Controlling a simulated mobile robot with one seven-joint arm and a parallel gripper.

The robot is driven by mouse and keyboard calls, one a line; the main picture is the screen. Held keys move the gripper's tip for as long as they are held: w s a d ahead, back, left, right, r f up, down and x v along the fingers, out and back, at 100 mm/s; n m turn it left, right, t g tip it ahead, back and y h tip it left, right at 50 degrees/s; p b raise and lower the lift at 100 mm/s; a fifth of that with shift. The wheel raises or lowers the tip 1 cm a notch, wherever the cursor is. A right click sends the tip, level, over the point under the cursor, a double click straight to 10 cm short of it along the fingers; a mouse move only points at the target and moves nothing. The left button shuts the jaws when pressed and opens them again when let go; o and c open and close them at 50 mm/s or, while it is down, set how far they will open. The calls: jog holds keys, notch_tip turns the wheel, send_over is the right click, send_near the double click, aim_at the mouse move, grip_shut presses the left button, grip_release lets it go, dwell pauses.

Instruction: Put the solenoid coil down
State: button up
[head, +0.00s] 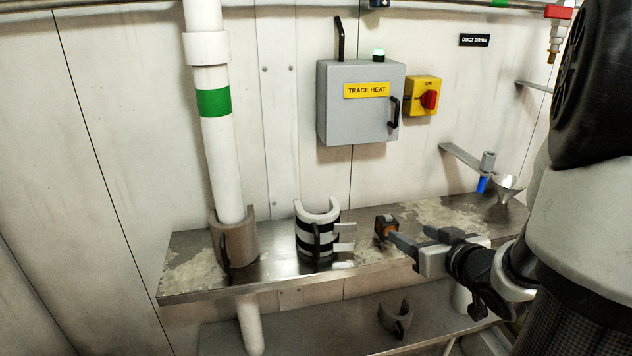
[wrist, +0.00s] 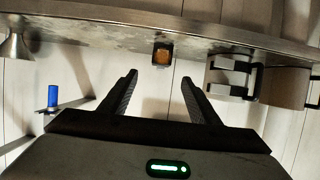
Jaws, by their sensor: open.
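The solenoid coil (head: 385,228) is a small dark block with a copper-orange part. It sits on the upper metal shelf (head: 285,268), near the middle of its length. In the wrist view the coil (wrist: 162,54) appears beyond the fingertips, roughly centred between them. My gripper (head: 410,234) is just right of the coil in the head view. In the wrist view my gripper (wrist: 159,82) has its two fingers spread, with nothing between them. The coil appears apart from both fingers.
Left of the coil stand a black-and-white banded half-shell (head: 318,240) and a brown clamp (head: 235,243) around a white pipe (head: 214,130). A funnel (head: 506,187) and blue-tipped fitting (head: 484,180) are at the right.

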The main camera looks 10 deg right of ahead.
aim_at(389, 221)
jog(key=b+x, duration=0.1)
jog(key=x, duration=0.6)
jog(key=shift+s+f, duration=0.1)
jog(key=shift+f, duration=0.1)
jog(key=shift+r+b+x, duration=0.15)
jog(key=shift+b+x, duration=0.25)
jog(key=shift+x, duration=1.2)
jog(key=shift+r+b+x, duration=0.2)
jog(key=shift+b+x, duration=0.15)
jog(key=shift+x, duration=1.2)
jog(key=shift+a, duration=0.1)
jog(key=shift+r, duration=0.1)
jog(key=c, duration=1.4)
